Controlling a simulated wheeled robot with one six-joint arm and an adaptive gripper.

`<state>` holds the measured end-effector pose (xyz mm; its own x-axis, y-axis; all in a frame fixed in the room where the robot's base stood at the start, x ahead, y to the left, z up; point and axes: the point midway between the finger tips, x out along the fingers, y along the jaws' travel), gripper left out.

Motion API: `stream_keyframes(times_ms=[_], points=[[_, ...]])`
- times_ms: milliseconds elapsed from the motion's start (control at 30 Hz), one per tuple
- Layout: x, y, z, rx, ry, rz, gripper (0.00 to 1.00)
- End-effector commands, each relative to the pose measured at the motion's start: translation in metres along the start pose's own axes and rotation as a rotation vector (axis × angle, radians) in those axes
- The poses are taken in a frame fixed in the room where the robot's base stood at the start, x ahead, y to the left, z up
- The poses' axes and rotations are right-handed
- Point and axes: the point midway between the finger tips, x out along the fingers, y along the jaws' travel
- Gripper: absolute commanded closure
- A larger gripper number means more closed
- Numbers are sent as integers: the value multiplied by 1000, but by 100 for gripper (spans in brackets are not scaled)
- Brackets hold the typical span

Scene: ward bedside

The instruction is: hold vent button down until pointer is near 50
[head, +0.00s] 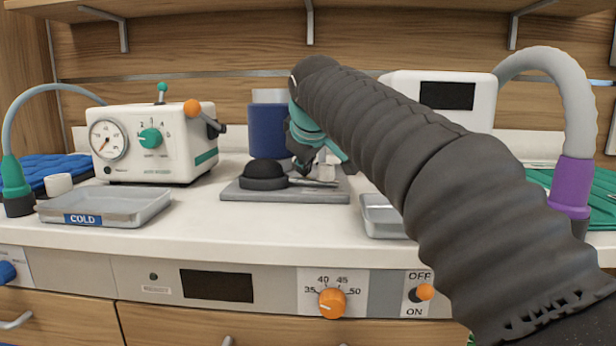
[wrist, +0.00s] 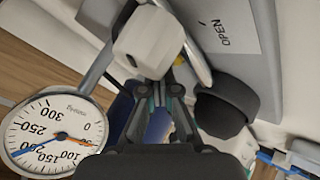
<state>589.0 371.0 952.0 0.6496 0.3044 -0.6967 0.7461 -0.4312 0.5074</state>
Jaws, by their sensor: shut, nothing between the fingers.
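A round white gauge (wrist: 55,125) shows at the left of the wrist view, marked 0 to 300. Its blue pointer lies toward the lower left, around the 200 side; a short orange part points right. My gripper (wrist: 155,88) is shut and empty, its fingertips at a pale rounded block (wrist: 148,42), which may be the vent button. I cannot tell whether they touch or press it. In the head view my gripper (head: 322,163) is low over a grey plate (head: 290,196) with a black bulb (head: 264,172). The gauge face is not seen there.
A white box with a dial (head: 150,140) and a tray marked COLD (head: 105,206) stand left. A small metal tray (head: 382,216) sits right of the plate, partly behind my arm. A blue cylinder (head: 267,130) stands behind. A label reading OPEN (wrist: 222,35) shows in the wrist view.

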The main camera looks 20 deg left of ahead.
Motion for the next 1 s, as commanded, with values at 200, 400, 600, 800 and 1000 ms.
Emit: stream_keyframes(times_ms=[200, 400, 600, 800, 1000], points=[[-5, 4, -4, 0, -1, -1, 100], [-11, 8, -8, 0, 0, 0, 100], [-11, 8, -8, 0, 0, 0, 100], [-12, 9, -9, 0, 0, 0, 100], [-21, 15, -15, 0, 0, 0, 100]])
